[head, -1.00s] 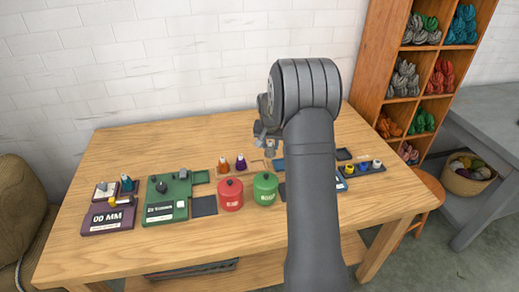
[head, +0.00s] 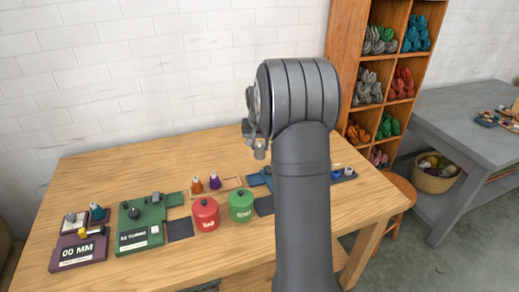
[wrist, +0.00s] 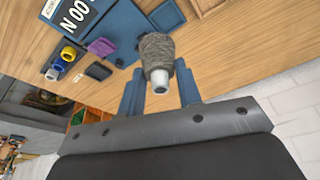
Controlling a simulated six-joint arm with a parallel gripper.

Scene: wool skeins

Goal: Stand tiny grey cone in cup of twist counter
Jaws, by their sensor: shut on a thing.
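My gripper (wrist: 158,88) is shut on the tiny grey cone (wrist: 157,48), a cone wound with grey yarn whose pale tip points toward the wrist camera. In the head view the gripper (head: 257,140) hangs above the back middle of the table, with the cone (head: 260,153) small below it. A green device (head: 128,240) lettered with what looks like "TURNS" stands on the left of the table, well apart from the gripper; it appears to be the twist counter. It has a dark knob and a small grey part near its back edge. I cannot make out its cup clearly.
A purple device (head: 78,262) reading "00 MM" stands at the far left. A red pot (head: 206,216) and a green pot (head: 241,206) stand near the middle. Orange (head: 196,185) and purple (head: 214,182) cones stand behind them. A blue labelled device (wrist: 118,30) lies below the gripper.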

